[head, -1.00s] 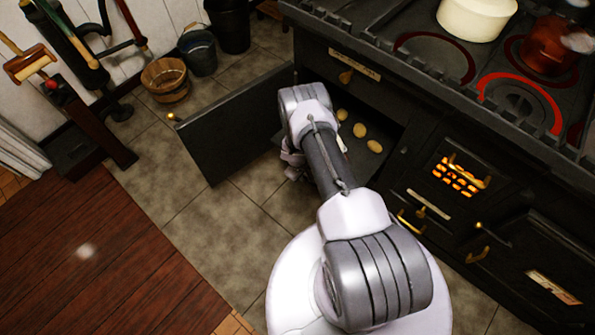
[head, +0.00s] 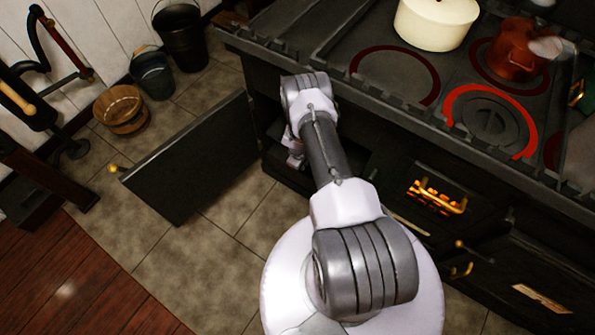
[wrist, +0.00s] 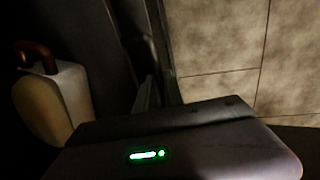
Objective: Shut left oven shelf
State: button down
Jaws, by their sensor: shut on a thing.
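The left oven door (head: 200,155) stands wide open, swung out to the left of the black stove. My gripper (head: 294,158) is low at the oven opening, just right of the door, partly hidden by my own arm. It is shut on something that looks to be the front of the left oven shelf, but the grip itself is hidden. The shelf and its buns do not show clearly in the head view now.
The stove top carries a cream pot (head: 437,22) and a red pot (head: 516,48). A glowing firebox (head: 437,196) is right of my arm. A wooden tub (head: 122,108) and buckets (head: 152,74) stand by the wall. Floor tiles left of my base are clear.

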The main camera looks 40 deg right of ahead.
jog(key=shift+w+d+b, duration=0.2)
jog(key=shift+d+b, duration=0.15)
jog(key=shift+d, duration=0.2)
jog(key=c, duration=1.5)
grip_release()
jog(key=shift+o, duration=0.2)
notch_tip(320, 180, up, 7)
jog(key=a+p, duration=0.1)
jog(key=p, duration=0.4)
jog(key=shift+s+a+r, duration=0.15)
jog(key=shift+s+r, duration=0.05)
jog(key=shift+s, duration=0.05)
